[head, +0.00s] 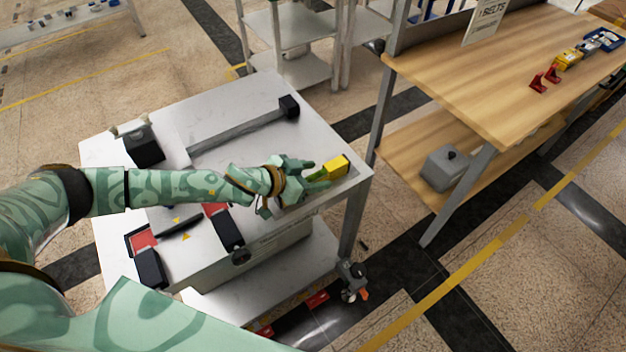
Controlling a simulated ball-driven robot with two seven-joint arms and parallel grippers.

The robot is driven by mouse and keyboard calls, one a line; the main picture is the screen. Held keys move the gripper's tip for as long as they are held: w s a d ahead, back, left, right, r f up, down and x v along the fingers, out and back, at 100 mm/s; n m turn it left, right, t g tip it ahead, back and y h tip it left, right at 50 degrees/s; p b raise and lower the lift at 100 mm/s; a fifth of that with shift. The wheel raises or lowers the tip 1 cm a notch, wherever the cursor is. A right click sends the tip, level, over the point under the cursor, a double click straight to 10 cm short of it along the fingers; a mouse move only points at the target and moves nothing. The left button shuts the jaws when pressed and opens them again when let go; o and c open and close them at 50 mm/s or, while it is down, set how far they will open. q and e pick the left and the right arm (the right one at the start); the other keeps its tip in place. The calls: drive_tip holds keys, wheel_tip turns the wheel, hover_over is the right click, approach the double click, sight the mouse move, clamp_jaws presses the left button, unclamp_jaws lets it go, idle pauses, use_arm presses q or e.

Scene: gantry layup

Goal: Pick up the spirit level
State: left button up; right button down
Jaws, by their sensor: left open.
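A yellow block-shaped thing (336,166), which looks like the spirit level, lies near the right corner of the grey metal cart top (325,140). My left gripper (312,173) is open just left of it, its fingers pointing right towards it. The fingers partly cover the thing's left side. I cannot tell whether they touch it. My right gripper is not in view.
A grey bar with a black end block (289,106) lies behind my left arm. Black and red parts (143,240) lie at the cart's front left. A wooden bench (480,80) with red and yellow items stands to the right, across a floor gap.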

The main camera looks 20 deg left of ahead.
use_arm(q)
clamp_jaws()
drive_tip(key=shift+r, duration=0.1)
